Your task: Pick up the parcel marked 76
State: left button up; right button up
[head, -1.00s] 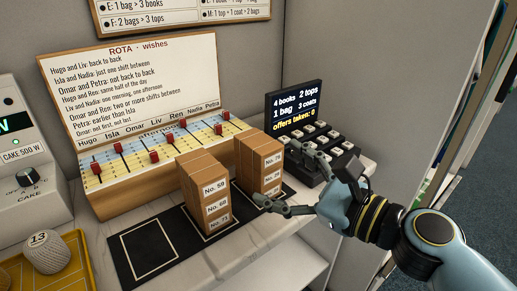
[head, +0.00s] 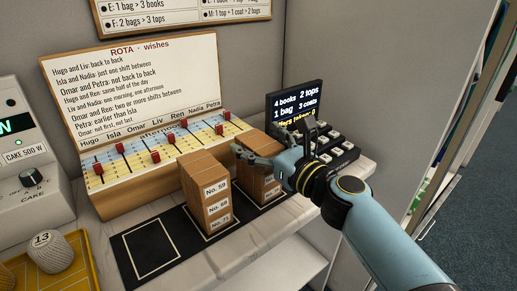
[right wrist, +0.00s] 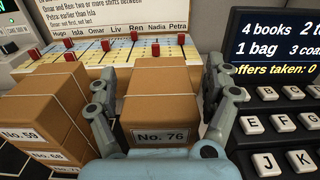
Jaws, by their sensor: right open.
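The parcel marked No. 76 (right wrist: 162,95) is a brown box, its label facing me in the right wrist view. In the head view it is the top box of the right stack (head: 258,138), its label covered by my gripper. My right gripper (head: 270,148) is open at this box. In the right wrist view one finger (right wrist: 101,110) is on the box's left side and the other (right wrist: 222,108) on its right. I cannot tell whether they touch it. My left gripper is not in view.
A second stack of boxes (head: 204,190), topped by No. 59, stands close left on the black mat (head: 180,222). The wooden rota board with red sliders (head: 150,170) is behind. A keypad with a screen (head: 293,100) is close right. The mat's left square is empty.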

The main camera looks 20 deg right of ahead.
jog(key=shift+w, duration=0.1)
jog(key=c, duration=1.3)
jog(key=shift+r, duration=0.15)
